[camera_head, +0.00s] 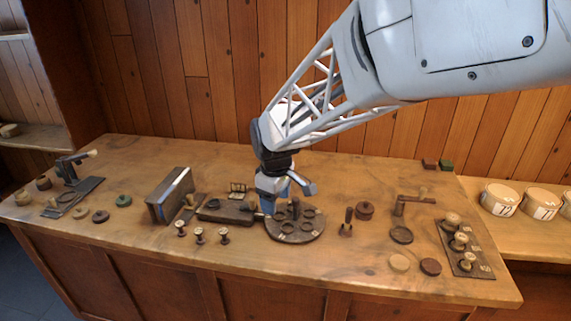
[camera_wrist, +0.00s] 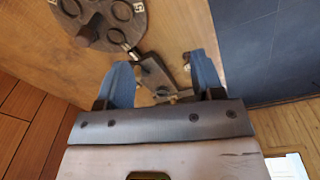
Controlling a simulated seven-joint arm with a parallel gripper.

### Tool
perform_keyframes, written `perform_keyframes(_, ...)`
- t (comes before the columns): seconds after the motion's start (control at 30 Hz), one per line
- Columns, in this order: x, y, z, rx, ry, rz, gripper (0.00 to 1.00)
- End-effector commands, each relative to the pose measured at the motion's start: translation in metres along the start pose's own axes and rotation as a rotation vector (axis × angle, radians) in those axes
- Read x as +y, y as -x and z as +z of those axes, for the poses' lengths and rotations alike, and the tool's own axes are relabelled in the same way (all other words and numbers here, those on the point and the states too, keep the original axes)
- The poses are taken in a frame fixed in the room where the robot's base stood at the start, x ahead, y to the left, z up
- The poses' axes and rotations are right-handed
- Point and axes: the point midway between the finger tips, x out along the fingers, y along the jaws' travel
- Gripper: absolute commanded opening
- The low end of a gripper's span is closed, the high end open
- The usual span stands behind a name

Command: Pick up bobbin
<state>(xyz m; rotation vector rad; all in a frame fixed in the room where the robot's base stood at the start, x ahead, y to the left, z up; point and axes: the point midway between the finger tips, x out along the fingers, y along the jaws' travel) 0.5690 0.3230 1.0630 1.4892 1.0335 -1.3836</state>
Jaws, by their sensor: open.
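Three small turned wooden spools, bobbin-like, stand upright near the front edge of the bench in the head view: a left one (camera_head: 180,229), a middle one (camera_head: 198,235) and a right one (camera_head: 224,236). More turned pieces stand on a dark rack (camera_head: 480,268) at the right; I cannot tell which piece is the bobbin. My gripper (camera_head: 285,200) is over the bench, close to the round dark disc (camera_head: 296,229), right of the three spools. In the wrist view its blue fingers (camera_wrist: 165,85) are apart and nothing is gripped. A dark board (camera_wrist: 150,72) shows between them.
The disc with rings and a peg also shows in the wrist view (camera_wrist: 125,37). A block with a grey face (camera_head: 172,194) stands left of my gripper. A dark peg (camera_head: 347,220) and a lidded pot (camera_head: 365,210) stand right. The bench's front strip is mostly clear.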

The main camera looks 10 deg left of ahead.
Motion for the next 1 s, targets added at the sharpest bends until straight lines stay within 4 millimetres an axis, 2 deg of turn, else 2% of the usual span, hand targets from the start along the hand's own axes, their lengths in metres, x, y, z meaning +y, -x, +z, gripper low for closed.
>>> perform_keyframes(0.03,-0.004,-0.012,-0.021,-0.006,0.053,-0.008,0.61)
perform_keyframes(0.2,-0.019,-0.049,-0.081,-0.019,0.222,-0.027,0.61)
perform_keyframes(0.3,-0.030,-0.068,-0.110,-0.025,0.309,-0.036,0.61)
perform_keyframes(0.43,-0.042,-0.088,-0.137,-0.030,0.391,-0.045,0.61)
perform_keyframes(0.6,-0.050,-0.100,-0.153,-0.033,0.442,-0.050,0.61)
perform_keyframes(1.0,-0.050,-0.102,-0.154,-0.034,0.447,-0.050,0.61)
